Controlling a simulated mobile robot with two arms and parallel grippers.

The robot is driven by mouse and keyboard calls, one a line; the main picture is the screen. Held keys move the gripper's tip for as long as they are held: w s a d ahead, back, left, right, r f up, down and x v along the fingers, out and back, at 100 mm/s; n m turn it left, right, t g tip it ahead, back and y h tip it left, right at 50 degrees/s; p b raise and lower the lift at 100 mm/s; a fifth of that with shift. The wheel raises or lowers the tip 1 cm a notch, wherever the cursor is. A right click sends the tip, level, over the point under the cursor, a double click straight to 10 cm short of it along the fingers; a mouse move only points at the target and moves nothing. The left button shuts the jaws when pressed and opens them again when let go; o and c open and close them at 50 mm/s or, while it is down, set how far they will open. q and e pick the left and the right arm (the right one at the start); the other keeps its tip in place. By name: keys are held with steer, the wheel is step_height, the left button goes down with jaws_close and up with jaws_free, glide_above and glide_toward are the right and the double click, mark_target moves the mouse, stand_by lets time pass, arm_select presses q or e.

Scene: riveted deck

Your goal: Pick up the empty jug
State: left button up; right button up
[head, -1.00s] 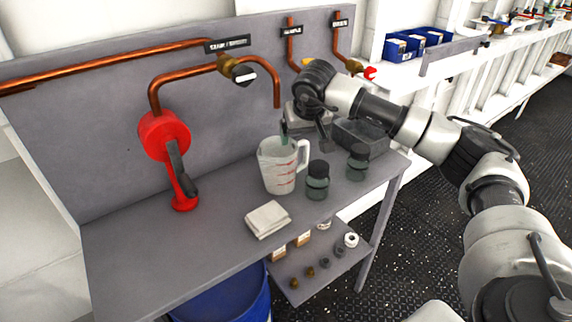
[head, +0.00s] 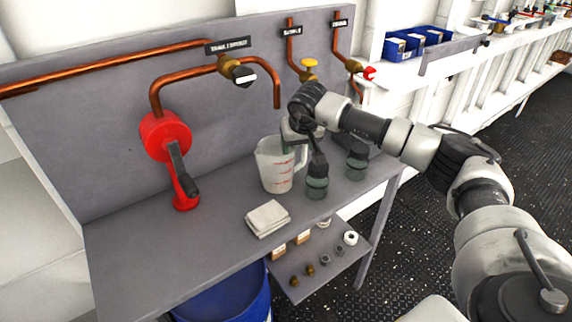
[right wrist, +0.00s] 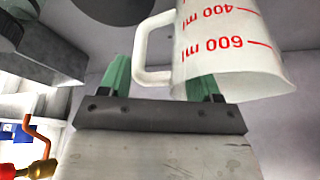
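The clear jug (head: 274,172) with red markings stands upright on the grey bench, its handle toward the right. No contents show in it. My right gripper (head: 298,150) is at the jug's handle side, partly hidden behind my wrist. In the right wrist view, the gripper (right wrist: 160,80) is open, with its two green fingers apart. The white handle (right wrist: 142,55) shows between them, and the jug's body (right wrist: 225,55) overlaps the right finger. I cannot tell whether the fingers touch the jug. My left gripper is not in view.
Two dark-lidded jars (head: 316,186) (head: 356,168) stand just right of the jug, close to my right arm. A folded cloth (head: 267,218) lies in front. A red hand pump (head: 168,140) and copper pipes are behind on the left. The bench's left front is clear.

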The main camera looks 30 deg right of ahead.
jaws_close()
steer(key=shift+s+a, duration=0.1)
steer(key=shift+a, duration=0.05)
stand_by(0.4)
